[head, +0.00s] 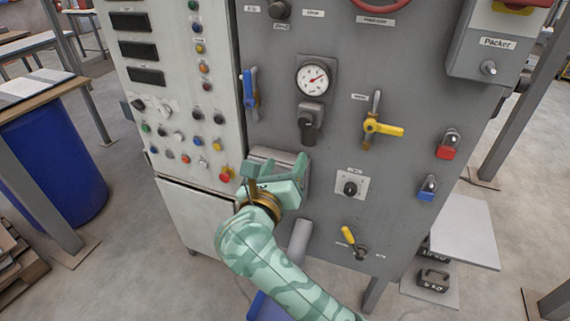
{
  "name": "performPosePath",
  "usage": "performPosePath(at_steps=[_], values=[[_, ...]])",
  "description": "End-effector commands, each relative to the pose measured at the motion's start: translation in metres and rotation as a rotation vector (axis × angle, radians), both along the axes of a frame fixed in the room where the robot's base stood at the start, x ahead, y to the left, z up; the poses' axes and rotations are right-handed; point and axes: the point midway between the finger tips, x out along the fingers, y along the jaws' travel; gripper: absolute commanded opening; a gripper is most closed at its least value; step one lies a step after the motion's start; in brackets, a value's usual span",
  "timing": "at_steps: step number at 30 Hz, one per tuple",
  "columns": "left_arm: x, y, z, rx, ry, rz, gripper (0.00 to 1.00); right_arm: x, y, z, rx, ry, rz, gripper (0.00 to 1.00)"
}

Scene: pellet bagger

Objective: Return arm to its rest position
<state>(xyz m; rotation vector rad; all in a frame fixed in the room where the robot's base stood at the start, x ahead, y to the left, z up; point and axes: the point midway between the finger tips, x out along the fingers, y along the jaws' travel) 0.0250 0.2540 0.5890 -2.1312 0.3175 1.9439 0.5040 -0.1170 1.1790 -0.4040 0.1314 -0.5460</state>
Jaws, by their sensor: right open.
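My right arm (265,250), pale green with a camouflage pattern, reaches up from the bottom right. My right gripper (274,166) is at its end, in front of the lower left of the grey machine panel (420,85). Its fingers are spread apart and I see nothing between them. A grey box-like part of the panel (280,155) lies right behind the gripper and is partly hidden by it. I cannot tell whether the gripper touches it. My left gripper is not in view.
The panel carries a blue lever (250,88), a gauge (313,79), a yellow-handled valve (382,129), a black knob (350,188) and a lower yellow lever (348,236). A button cabinet (180,100) stands left. Weights (433,280) lie lower right. Floor (130,240) is open at left.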

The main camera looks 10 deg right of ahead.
Motion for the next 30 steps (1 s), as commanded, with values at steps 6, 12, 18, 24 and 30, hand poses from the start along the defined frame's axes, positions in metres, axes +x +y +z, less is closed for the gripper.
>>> performPosePath(at_steps=[6, 12, 18, 24, 30], values=[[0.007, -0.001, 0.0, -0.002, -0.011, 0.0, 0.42, 0.0, 0.0, 0.0, 0.0, 0.0, 0.0, 0.59], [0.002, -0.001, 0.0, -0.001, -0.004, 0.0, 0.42, 0.002, 0.003, 0.006, -0.044, -0.009, 0.019, 0.59], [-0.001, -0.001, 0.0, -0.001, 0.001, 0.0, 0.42, 0.023, 0.037, 0.033, -0.729, -0.099, 0.095, 0.59], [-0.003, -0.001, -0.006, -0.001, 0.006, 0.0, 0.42, 0.035, 0.079, -0.135, -1.712, 0.14, 0.367, 0.59], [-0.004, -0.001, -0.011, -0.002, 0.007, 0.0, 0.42, -0.016, 0.062, -0.311, -2.208, 0.373, 0.752, 0.59]])
